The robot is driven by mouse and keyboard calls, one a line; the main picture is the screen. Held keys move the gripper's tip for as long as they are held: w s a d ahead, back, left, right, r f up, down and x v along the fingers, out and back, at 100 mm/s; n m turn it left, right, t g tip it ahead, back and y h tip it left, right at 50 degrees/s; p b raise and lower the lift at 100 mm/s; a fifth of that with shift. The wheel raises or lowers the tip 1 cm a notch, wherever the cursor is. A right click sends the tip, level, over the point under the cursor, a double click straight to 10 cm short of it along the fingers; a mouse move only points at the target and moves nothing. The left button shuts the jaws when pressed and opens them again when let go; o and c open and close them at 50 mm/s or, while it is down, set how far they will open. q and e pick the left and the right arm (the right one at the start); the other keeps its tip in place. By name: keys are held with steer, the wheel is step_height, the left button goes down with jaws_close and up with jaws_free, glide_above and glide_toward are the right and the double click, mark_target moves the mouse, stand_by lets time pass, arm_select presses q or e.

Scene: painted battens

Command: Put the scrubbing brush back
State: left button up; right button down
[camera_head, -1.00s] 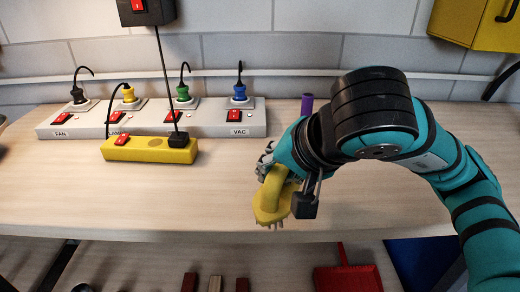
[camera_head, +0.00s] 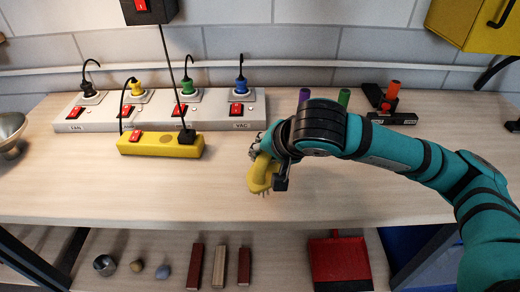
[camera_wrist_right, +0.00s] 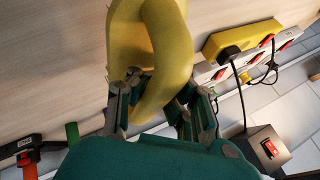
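The scrubbing brush (camera_head: 259,178) is yellow with a looped handle and bristles. My right gripper (camera_head: 270,158) is shut on it, just above the workbench (camera_head: 130,195); whether the bristles touch the bench is hard to tell. In the right wrist view the brush's yellow handle (camera_wrist_right: 172,35) lies between the two fingers of the gripper (camera_wrist_right: 158,97). My left gripper is not in view.
A grey socket strip (camera_head: 215,120) and a yellow power strip (camera_head: 160,146) stand behind and left of the brush. A metal bowl (camera_head: 12,128) is at the far left. Colored handles stand behind my arm. On the lower shelf are a red dustpan (camera_head: 340,262) and several blocks.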

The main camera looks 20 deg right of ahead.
steer(key=shift+w+f, duration=0.1)
steer(key=shift+w, duration=1)
steer(key=shift+f+p, duration=0.55)
steer(key=shift+f, duration=1.25)
steer(key=shift+w, duration=0.1)
steer(key=shift+f+b, duration=0.15)
steer(key=shift+b, duration=0.15)
steer(key=c, duration=1.5)
jaws_free()
steer(key=shift+o, duration=0.2)
steer(key=shift+r+p, duration=0.3)
steer(key=v, duration=1.2)
steer(key=shift+b, duration=0.45)
